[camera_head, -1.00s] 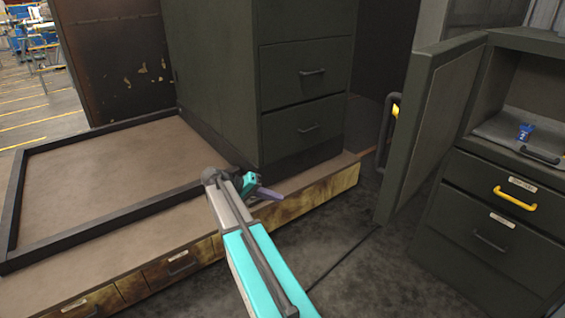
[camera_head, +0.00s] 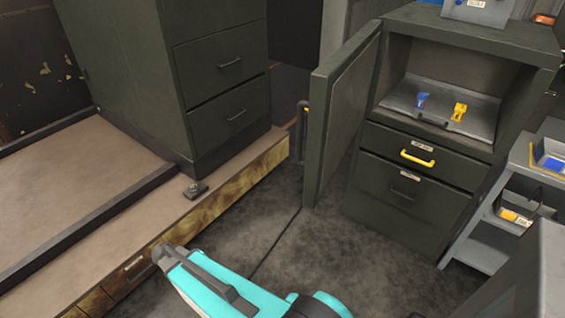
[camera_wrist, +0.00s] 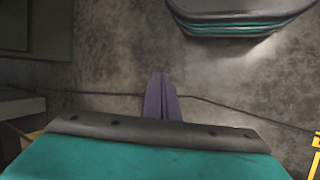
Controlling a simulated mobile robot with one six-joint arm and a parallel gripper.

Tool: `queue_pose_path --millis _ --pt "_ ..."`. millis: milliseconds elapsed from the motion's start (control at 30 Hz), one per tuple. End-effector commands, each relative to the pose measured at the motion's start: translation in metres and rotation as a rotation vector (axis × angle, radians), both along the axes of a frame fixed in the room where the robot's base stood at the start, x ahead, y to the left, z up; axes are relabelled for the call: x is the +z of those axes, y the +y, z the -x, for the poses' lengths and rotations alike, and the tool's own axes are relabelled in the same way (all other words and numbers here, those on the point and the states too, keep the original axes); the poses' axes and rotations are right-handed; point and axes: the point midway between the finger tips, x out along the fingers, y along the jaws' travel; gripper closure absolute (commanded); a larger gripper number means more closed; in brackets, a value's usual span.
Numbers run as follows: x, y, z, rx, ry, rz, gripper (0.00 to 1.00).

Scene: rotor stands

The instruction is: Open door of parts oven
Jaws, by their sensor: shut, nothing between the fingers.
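The parts oven appears to be the dark green cabinet (camera_head: 455,45) at the right of the head view. Its door (camera_head: 343,115) stands wide open, swung out toward the left. A dark handle (camera_head: 301,140) is on the door's outer left side. Inside the open compartment a grey tray (camera_head: 440,118) holds a blue part (camera_head: 422,100) and a yellow part (camera_head: 459,112). My gripper (camera_wrist: 161,80) is shut and empty, over the grey floor in the wrist view. In the head view my arm is low at the bottom, apart from the door, and the fingers do not show.
A grey shelf unit (camera_head: 485,245) stands at the right. A low platform (camera_head: 75,190) with a drawer cabinet (camera_head: 165,70) is at the left. Bare floor (camera_head: 300,245) lies between.

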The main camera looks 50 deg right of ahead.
Motion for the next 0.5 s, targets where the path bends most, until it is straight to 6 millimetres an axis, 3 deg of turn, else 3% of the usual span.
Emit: queue_pose_path --millis 33,100,500 --pt "0.009 0.011 0.018 0.009 0.015 -0.033 1.0" --pt "0.008 0.026 0.037 0.017 0.034 -0.081 1.0" --pt "0.022 0.104 0.146 0.047 0.119 -0.33 1.0"
